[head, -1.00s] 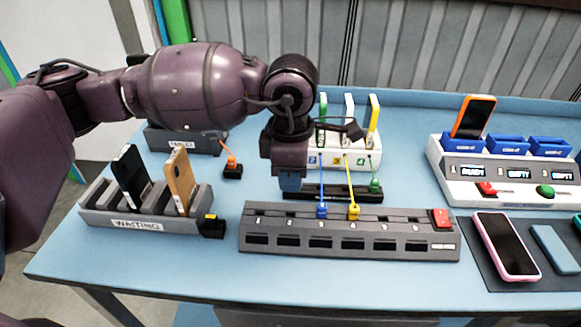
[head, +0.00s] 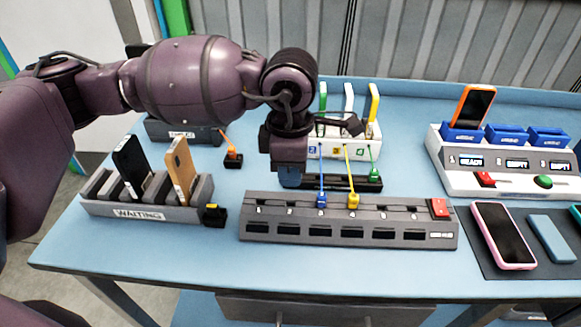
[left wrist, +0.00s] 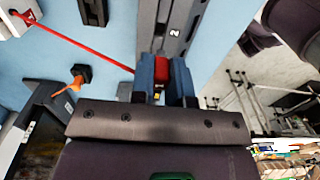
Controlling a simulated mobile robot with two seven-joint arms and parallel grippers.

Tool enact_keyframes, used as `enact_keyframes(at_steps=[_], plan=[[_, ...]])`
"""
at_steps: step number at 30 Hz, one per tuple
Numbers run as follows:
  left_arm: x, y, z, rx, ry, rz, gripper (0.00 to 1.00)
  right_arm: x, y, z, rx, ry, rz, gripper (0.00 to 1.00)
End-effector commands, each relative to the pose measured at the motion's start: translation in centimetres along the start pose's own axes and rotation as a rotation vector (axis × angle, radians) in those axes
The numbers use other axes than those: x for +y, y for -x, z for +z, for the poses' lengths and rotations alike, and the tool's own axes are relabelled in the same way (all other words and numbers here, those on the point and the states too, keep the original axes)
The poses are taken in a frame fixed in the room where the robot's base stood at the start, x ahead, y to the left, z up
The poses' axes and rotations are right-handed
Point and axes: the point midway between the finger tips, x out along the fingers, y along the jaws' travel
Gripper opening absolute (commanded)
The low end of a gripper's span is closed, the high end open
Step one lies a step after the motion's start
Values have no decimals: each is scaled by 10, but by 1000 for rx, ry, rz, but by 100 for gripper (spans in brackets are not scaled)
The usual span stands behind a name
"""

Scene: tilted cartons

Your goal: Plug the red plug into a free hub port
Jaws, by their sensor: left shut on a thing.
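The red plug (left wrist: 161,68) sits between the blue fingertips of my left gripper (left wrist: 162,80), which is shut on it. Its red cable (left wrist: 80,42) runs to a white box at the upper left of the left wrist view. In the head view my left gripper (head: 290,178) hangs just behind the left part of the grey hub (head: 290,231) and hides the plug. The hub, with a label 2, also shows ahead of the plug in the left wrist view (left wrist: 174,42). A blue plug (head: 321,200) and a yellow plug (head: 352,200) stand in hub ports near the middle.
A white charger (head: 345,146) with cables stands behind the hub. A red switch (head: 439,208) is at the hub's right end. A waiting rack (head: 103,205) with phones and an orange plug (head: 232,152) lie left. A dock (head: 470,180) and a pink phone (head: 503,235) are right.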

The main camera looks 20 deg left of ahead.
Motion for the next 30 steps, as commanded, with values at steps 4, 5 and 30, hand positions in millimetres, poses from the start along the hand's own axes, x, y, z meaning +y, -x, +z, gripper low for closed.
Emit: enact_keyframes(at_steps=[4, 5, 30], plan=[[0, -9, 0, 1, 0, -3, 0, -2, -2, 6, -8, -7, 0, 43], [0, -11, 0, 1, 0, -3, 0, -2, -2, 7, -9, -8, 0, 43], [0, -49, 0, 1, 0, -3, 0, -3, -8, 33, -48, 3, -6, 43]])
